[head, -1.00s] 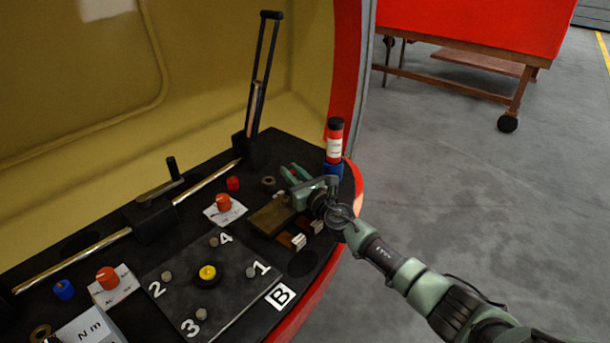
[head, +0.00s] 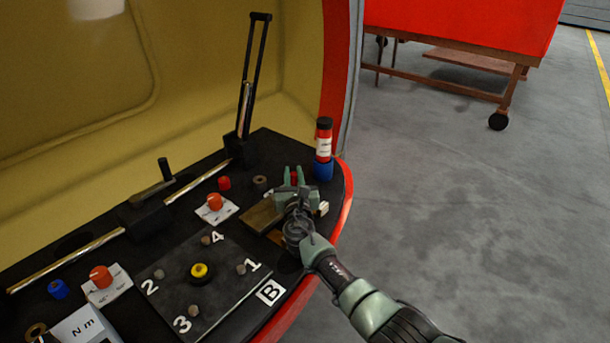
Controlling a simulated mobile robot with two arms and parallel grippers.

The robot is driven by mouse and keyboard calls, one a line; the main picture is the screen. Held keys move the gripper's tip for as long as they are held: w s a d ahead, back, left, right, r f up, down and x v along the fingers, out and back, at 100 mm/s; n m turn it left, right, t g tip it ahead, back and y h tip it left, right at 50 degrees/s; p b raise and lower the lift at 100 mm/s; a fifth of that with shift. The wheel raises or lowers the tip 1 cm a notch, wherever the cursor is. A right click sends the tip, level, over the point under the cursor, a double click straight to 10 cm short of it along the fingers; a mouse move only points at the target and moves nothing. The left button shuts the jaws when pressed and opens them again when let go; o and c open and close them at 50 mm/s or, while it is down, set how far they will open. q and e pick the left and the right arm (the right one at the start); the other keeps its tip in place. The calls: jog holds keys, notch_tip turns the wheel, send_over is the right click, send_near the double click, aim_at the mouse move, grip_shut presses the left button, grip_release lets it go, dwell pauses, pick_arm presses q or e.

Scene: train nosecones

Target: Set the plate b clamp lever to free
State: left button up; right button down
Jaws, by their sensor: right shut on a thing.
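Plate B (head: 228,285) is the dark plate in front, with raised studs marked 1 to 4, a yellow centre knob (head: 201,272) and a white B label (head: 270,291). An orange-red knob (head: 215,202) sits on a white label card behind stud 4; a second one (head: 101,276) is left of the plate. I cannot tell which part is the plate B clamp lever. My right gripper (head: 293,174) is over the bench's right end, its green fingers around a small red thing (head: 294,178), mostly hidden. My left gripper is out of view.
A red and black bottle (head: 324,140) stands in a blue base right of my gripper. A wooden block (head: 261,215) lies left of it. A tall black lever frame (head: 252,90) and a black crank handle (head: 164,170) rise behind.

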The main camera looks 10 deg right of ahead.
jog(key=shift+d, duration=0.1)
dwell(0.3)
jog(key=c, duration=1.3)
grip_release()
